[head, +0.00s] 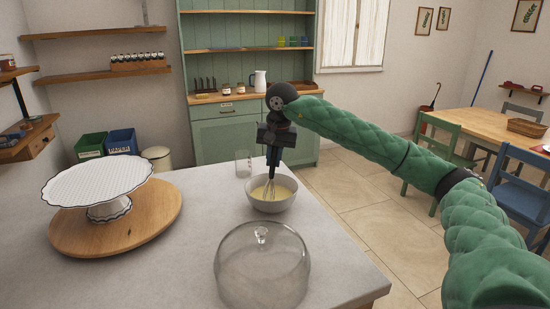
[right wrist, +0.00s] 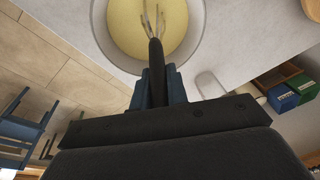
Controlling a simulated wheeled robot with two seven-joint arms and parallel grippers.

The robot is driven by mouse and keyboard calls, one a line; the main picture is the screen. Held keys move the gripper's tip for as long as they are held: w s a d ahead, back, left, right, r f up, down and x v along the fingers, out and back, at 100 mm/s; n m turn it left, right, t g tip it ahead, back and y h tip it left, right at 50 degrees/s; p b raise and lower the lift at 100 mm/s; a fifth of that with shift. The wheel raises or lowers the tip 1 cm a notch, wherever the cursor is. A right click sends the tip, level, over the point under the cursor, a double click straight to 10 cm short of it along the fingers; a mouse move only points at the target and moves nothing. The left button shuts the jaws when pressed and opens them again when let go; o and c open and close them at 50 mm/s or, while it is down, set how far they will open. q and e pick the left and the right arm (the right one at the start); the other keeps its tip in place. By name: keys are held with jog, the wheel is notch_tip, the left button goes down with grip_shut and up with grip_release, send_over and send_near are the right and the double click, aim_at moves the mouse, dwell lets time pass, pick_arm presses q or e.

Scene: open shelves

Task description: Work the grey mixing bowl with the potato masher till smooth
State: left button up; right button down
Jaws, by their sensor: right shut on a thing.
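The grey mixing bowl (head: 270,206) stands on the pale counter with a pale yellow mass in it. It also shows at the top of the right wrist view (right wrist: 99,32). My right gripper (head: 272,158) is above the bowl, pointing down, shut on the dark handle of a wire-headed tool (right wrist: 157,70). The tool is upright, its wires (head: 265,190) inside the bowl at the yellow mass. The wires look more like a whisk's than a potato masher's. How deep they reach is hidden. My left gripper is not in view.
A clear glass dome (head: 262,275) stands in front of the bowl, and a clear glass (head: 243,163) stands behind it. A white cake stand (head: 97,188) on a round wooden board (head: 160,212) fills the left. The counter between board and bowl is clear.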

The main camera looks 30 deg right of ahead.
jog(key=shift+s+f, duration=0.15)
jog(key=shift+s, duration=0.05)
jog(key=shift+d+b, duration=0.3)
jog(key=shift+d, duration=0.6)
jog(key=shift+w+a, duration=0.35)
jog(key=shift+w, duration=0.2)
jog(key=shift+s, duration=0.15)
